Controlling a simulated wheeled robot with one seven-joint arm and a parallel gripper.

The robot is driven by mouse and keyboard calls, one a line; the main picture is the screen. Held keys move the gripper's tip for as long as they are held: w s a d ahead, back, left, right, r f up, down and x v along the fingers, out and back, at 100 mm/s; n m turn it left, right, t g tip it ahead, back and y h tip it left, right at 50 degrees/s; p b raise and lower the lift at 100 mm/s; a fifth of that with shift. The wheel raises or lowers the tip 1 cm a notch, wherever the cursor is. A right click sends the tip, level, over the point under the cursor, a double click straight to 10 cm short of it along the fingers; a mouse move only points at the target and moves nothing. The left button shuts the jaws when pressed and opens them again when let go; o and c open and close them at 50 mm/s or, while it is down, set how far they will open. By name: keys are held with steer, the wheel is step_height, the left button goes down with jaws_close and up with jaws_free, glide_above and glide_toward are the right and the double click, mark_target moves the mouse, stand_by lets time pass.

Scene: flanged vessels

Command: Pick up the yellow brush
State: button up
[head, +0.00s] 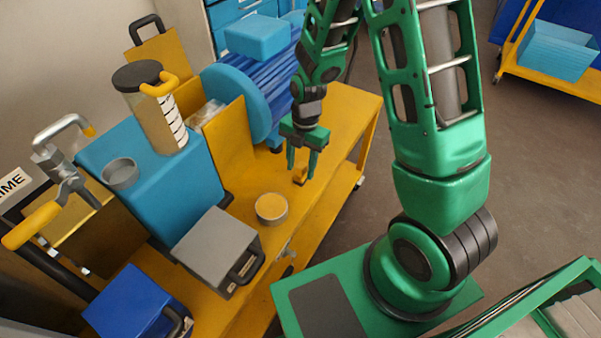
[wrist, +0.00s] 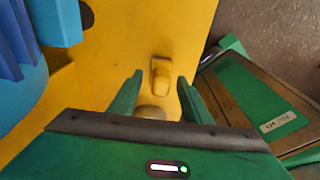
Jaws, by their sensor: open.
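The yellow brush (head: 300,175) is a small yellow piece on the yellow bench top (head: 340,122), near its right edge. In the wrist view the brush (wrist: 161,74) shows as a short yellow block, hard to tell from the yellow surface. My gripper (head: 301,171) points down over it with its fingers apart and nothing held. In the wrist view my gripper (wrist: 160,78) has the brush in line between its two fingertips. I cannot tell how much height is left between the tips and the brush, or whether they touch it.
A round tin with a yellow top (head: 271,208) stands close by on the bench. A blue ribbed motor (head: 255,85) and an upright yellow plate (head: 232,140) stand left of my gripper. A grey box (head: 217,248) and blue box (head: 135,305) sit nearer.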

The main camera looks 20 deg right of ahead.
jaws_close()
steer(key=shift+r, duration=0.1)
stand_by(0.3)
steer(key=shift+r, duration=0.65)
steer(key=r, duration=0.1)
steer(key=a+r, duration=0.1)
steer(key=r, duration=0.1)
steer(key=shift+s+a+r, duration=0.15)
steer(key=shift+s+r, duration=0.1)
steer(key=s+a+r, duration=0.4)
steer(key=a+r, duration=0.2)
steer(key=a, duration=0.3)
steer(key=shift+a, duration=0.2)
